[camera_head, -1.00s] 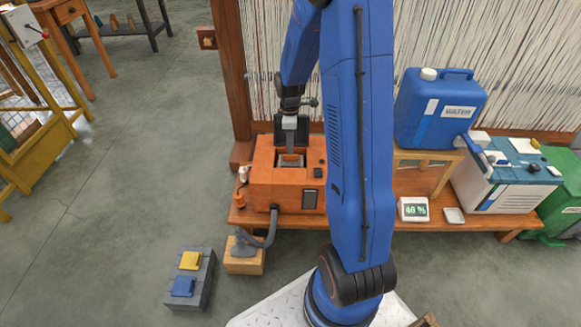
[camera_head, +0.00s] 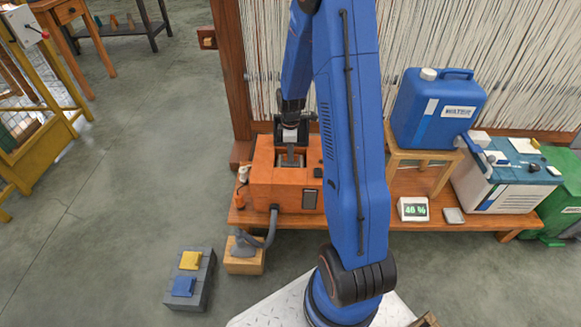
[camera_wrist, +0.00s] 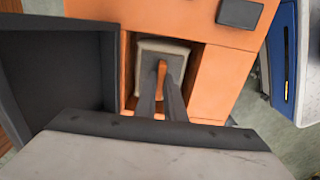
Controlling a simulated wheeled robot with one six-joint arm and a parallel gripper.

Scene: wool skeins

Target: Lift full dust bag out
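The full dust bag (camera_wrist: 177,51) is a beige block inside the open orange machine (camera_head: 265,188). An orange tab (camera_wrist: 161,72) stands up from the bag. My gripper (camera_wrist: 162,86) reaches down into the machine's opening, with its two dark fingers on either side of the tab. A narrow gap shows between the fingers; contact with the tab is not clear. In the head view, my gripper (camera_head: 290,160) is at the opening and the bag is mostly hidden. The machine's dark lid (camera_wrist: 55,75) stands open beside the opening.
The machine sits on a wooden bench with a grey hose at its front. A blue water can (camera_head: 430,110), a small display (camera_head: 412,209) and a white-and-teal box (camera_head: 505,185) stand to the right. A grey block with yellow and blue pads (camera_head: 190,279) is on the floor.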

